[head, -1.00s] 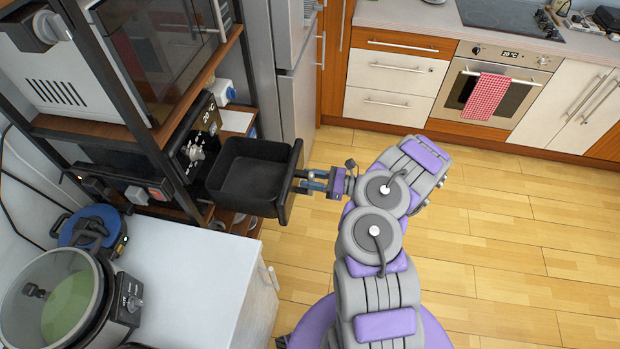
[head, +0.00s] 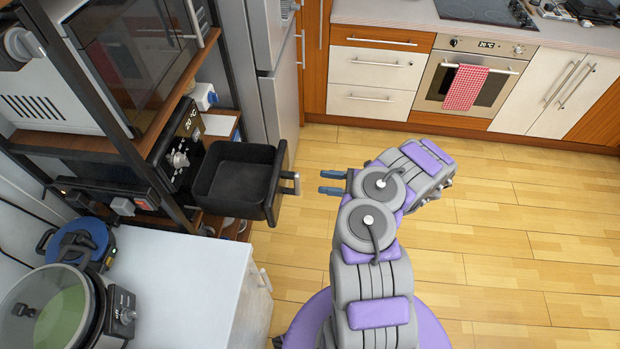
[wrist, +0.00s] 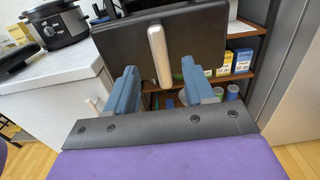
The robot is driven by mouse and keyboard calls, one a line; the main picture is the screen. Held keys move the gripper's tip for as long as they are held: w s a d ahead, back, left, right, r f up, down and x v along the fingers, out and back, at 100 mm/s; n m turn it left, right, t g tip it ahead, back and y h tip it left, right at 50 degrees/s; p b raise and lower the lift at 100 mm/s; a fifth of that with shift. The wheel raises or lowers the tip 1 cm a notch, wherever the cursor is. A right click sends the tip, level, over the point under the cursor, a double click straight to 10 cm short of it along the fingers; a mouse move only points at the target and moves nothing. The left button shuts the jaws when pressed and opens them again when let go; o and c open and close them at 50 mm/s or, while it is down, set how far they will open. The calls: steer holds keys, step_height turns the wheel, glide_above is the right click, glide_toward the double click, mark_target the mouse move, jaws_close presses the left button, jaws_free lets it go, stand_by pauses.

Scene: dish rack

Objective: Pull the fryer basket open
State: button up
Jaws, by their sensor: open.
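The black fryer basket (head: 237,178) stands out from the fryer body (head: 180,150) on the shelf rack in the head view, its inside visible and empty. Its light metal handle (head: 290,183) points right, toward my gripper (head: 331,182). My gripper is open and empty, its blue fingers a short gap to the right of the handle. In the wrist view the basket's dark front (wrist: 195,40) and upright handle (wrist: 158,55) are ahead, with the fingers (wrist: 163,92) spread to either side below the handle, clear of it.
A fridge (head: 283,100) stands behind the rack. The wooden floor (head: 490,240) to the right is clear. In the wrist view, boxes (wrist: 240,62) sit on shelves beneath the basket.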

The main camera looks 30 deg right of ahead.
steer(key=v, duration=0.7)
steer(key=shift+d, duration=0.25)
steer(key=shift+s, duration=0.1)
